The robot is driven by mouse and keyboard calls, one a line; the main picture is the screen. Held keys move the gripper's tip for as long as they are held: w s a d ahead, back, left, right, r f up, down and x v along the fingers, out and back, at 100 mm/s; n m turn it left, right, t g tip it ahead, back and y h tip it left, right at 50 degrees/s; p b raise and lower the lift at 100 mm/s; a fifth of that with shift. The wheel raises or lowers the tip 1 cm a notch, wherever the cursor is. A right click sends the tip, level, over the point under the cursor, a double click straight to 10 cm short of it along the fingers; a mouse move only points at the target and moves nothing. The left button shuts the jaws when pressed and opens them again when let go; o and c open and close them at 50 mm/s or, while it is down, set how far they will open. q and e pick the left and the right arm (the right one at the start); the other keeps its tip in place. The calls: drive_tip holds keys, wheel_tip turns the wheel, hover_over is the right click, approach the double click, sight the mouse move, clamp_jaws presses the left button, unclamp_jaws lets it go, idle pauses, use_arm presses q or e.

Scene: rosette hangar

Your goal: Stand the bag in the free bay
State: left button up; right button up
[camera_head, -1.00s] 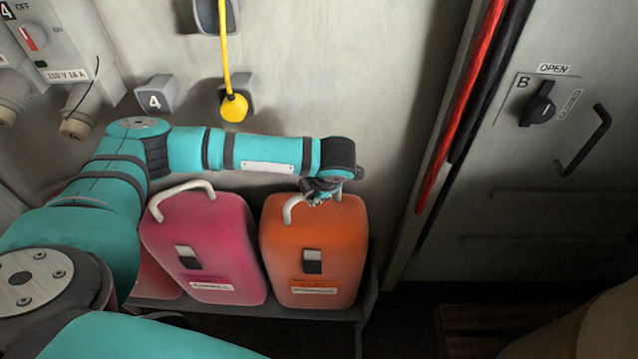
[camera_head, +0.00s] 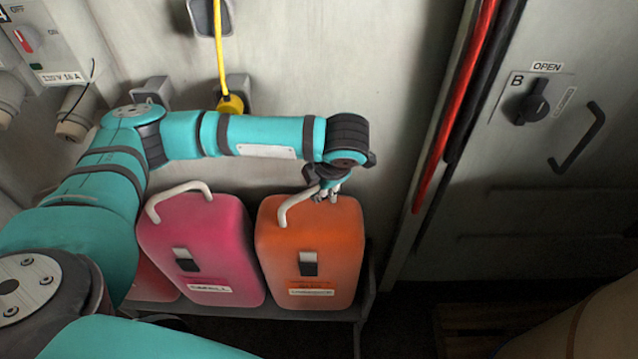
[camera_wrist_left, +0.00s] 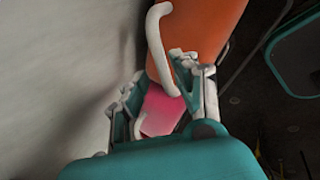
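An orange bag (camera_head: 335,245) with a pale handle (camera_head: 292,208) stands upright at the right end of a dark rack (camera_head: 362,312). My left gripper (camera_head: 330,196) is just above the bag's top, by the handle's right end. In the left wrist view the fingers (camera_wrist_left: 155,75) are spread, with the handle (camera_wrist_left: 154,35) close to the right finger. I cannot tell whether they touch. The orange bag (camera_wrist_left: 215,25) also shows there. A pink bag (camera_head: 200,245) with a pale handle stands to its left. I cannot make out a free bay. My right gripper is out of view.
A red bag (camera_head: 152,283) is partly hidden behind my left arm. A yellow cable and plug (camera_head: 231,102) hang on the wall above the bags. Red and black pipes (camera_head: 450,120) run beside a door with a handle (camera_head: 583,140) on the right.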

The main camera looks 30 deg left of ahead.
use_arm(q)
drive_tip(key=shift+v, duration=2.1)
